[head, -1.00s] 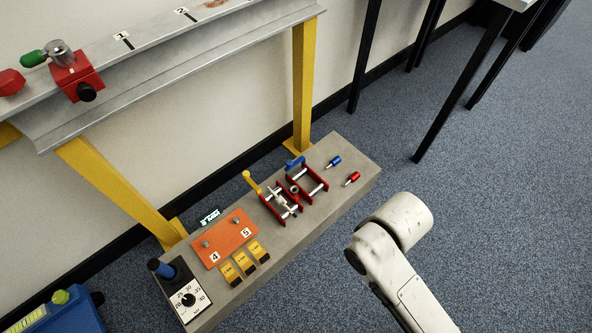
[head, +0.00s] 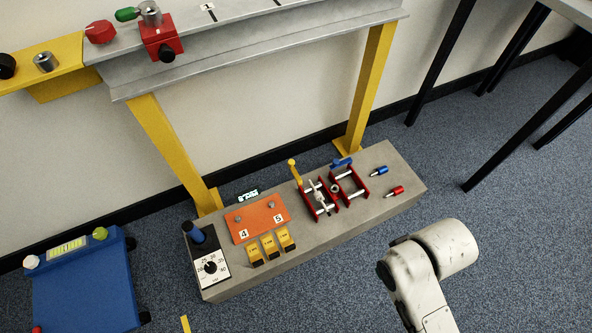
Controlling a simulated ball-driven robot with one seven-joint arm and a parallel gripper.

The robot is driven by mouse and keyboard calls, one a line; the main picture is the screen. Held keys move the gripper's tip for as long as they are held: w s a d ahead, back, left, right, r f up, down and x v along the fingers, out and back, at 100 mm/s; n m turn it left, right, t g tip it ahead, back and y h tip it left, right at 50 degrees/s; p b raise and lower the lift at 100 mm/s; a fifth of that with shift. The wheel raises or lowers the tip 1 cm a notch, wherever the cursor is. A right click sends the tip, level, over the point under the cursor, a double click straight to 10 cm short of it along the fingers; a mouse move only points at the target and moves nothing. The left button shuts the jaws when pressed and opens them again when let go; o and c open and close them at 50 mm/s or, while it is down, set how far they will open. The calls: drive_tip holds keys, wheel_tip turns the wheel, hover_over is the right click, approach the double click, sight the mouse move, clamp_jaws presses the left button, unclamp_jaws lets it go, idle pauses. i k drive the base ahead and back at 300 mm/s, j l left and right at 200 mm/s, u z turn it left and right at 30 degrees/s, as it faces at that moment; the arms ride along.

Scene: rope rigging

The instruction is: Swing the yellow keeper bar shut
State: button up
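The yellow keeper bar (head: 295,173) stands up at a steep angle from the back left of a red bracket (head: 321,197) on the grey bench block (head: 370,205). Silver pins and fittings sit inside that red bracket. A second red bracket (head: 350,186) with a blue bar (head: 342,162) at its back stands just to the right. My gripper is out of the picture. Only a white link of my arm shows at lower right, apart from the bench and the keeper bar.
A blue pin (head: 379,171) and a red pin (head: 395,191) lie on the block's right end. An orange plate (head: 257,217), yellow tags (head: 270,246) and a dial (head: 210,268) are to the left. Yellow posts (head: 370,88) hold a rail above. A blue case (head: 85,290) is at lower left.

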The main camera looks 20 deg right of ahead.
sight(291, 162)
drive_tip(key=i+j, duration=0.25)
drive_tip(key=i, duration=0.15)
drive_tip(key=i+j, duration=0.2)
drive_tip(key=i, duration=0.2)
drive_tip(key=i+j, duration=0.25)
drive_tip(key=i, duration=0.15)
